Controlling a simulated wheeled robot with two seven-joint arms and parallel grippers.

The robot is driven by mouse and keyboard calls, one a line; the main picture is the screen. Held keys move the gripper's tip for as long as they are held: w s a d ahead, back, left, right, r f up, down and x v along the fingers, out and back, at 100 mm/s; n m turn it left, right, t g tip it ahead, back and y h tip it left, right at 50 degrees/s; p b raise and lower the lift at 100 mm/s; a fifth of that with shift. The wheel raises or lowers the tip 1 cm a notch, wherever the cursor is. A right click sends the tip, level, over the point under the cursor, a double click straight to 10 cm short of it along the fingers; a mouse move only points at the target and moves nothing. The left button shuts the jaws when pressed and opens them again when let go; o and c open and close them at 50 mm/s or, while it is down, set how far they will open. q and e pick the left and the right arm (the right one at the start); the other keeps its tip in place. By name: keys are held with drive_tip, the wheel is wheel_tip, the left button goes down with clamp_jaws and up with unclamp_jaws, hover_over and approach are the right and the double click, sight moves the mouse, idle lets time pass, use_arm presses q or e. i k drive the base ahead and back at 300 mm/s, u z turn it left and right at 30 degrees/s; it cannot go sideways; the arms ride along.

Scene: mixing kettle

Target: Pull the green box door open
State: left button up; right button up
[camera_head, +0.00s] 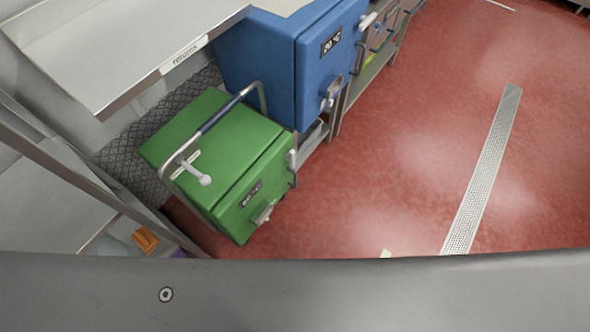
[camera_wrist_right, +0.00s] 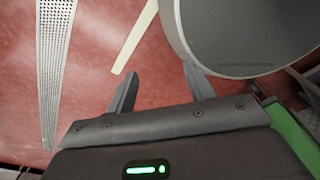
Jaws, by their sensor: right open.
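The green box (camera_head: 222,165) stands at the left of the head view, with a grey carrying handle over its top and a small lever on top. Its door (camera_head: 253,192) is shut and faces the red floor, with a dark label and a pale latch (camera_head: 264,213). A green surface, likely the same box, shows at the right edge of the right wrist view (camera_wrist_right: 291,140). My right gripper (camera_wrist_right: 160,85) is open, its two fingers apart with nothing between them, over the red floor. My left gripper is in neither view.
A blue box (camera_head: 290,60) stands right behind the green box. A steel shelf marked returns (camera_head: 125,50) is at the upper left. A large round grey part fills the upper right of the wrist view. The red floor (camera_head: 420,150) with a drain strip (camera_head: 483,170) is free.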

sight(246, 206)
drive_tip(key=u, duration=2.3)
drive_tip(key=k, duration=1.6)
drive_tip(key=z, duration=2.25)
drive_tip(key=i, duration=0.5)
drive_tip(key=z, duration=0.05)
